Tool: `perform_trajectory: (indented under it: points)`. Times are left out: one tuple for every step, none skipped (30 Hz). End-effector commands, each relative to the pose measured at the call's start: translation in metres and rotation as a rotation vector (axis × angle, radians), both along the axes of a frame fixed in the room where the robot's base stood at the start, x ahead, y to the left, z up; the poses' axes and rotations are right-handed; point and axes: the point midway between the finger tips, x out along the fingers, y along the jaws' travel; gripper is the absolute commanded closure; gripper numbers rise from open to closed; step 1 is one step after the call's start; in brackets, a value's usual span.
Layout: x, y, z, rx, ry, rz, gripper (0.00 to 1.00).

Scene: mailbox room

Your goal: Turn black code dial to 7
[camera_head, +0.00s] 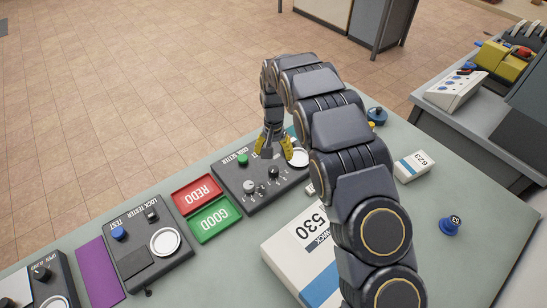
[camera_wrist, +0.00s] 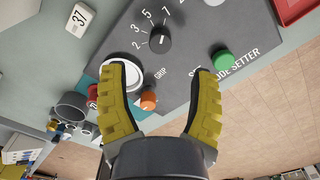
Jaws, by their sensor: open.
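The black code dial (camera_head: 274,172) sits on the dark code setter panel (camera_head: 227,178). In the wrist view the black dial (camera_wrist: 160,39) stands near the numbers 2, 3, 5 and 7 (camera_wrist: 165,12); I cannot tell which one it points to. My gripper (camera_head: 273,148) is over the panel's far part, with yellow fingers spread and nothing between them. In the wrist view the gripper (camera_wrist: 160,70) points toward the panel, and the dial lies ahead of its fingertips, apart from them.
A green button (camera_wrist: 221,61), an orange button (camera_wrist: 148,101) and a white round plate (camera_wrist: 107,76) surround the gap between the fingers. A grey knob (camera_head: 249,186) stands beside the dial. Red and green trays (camera_head: 197,194) are left; a white 530 box (camera_head: 290,247) is near.

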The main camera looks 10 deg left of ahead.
Motion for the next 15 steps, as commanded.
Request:
perform_trajectory:
  points:
    - [0.001,0.0,0.0,0.001,-0.003,0.001,0.39]
    - [0.001,0.0,-0.002,0.0,-0.004,0.001,0.39]
    - [0.001,0.0,-0.005,0.0,-0.004,0.002,0.39]
    - [0.001,0.0,-0.008,0.001,-0.003,0.002,0.39]
    - [0.001,0.0,-0.011,0.001,-0.003,0.002,0.39]
    - [0.001,0.0,-0.016,0.0,-0.002,0.002,0.39]
    - [0.0,0.0,-0.02,0.0,-0.001,0.002,0.39]
    - [0.0,0.0,-0.025,-0.001,0.001,0.002,0.39]
    - [0.0,0.0,-0.032,-0.001,0.002,0.002,0.39]
    - [0.0,0.0,-0.037,-0.001,0.002,0.003,0.39]
    - [0.0,0.0,-0.043,-0.001,0.001,0.003,0.39]
    - [0.0,0.0,-0.049,0.0,-0.001,0.003,0.39]
    - [0.0,0.0,-0.053,0.0,-0.002,0.003,0.39]
    - [0.001,0.0,-0.058,0.001,-0.002,0.003,0.39]
    - [0.001,0.0,-0.063,0.0,-0.002,0.003,0.39]
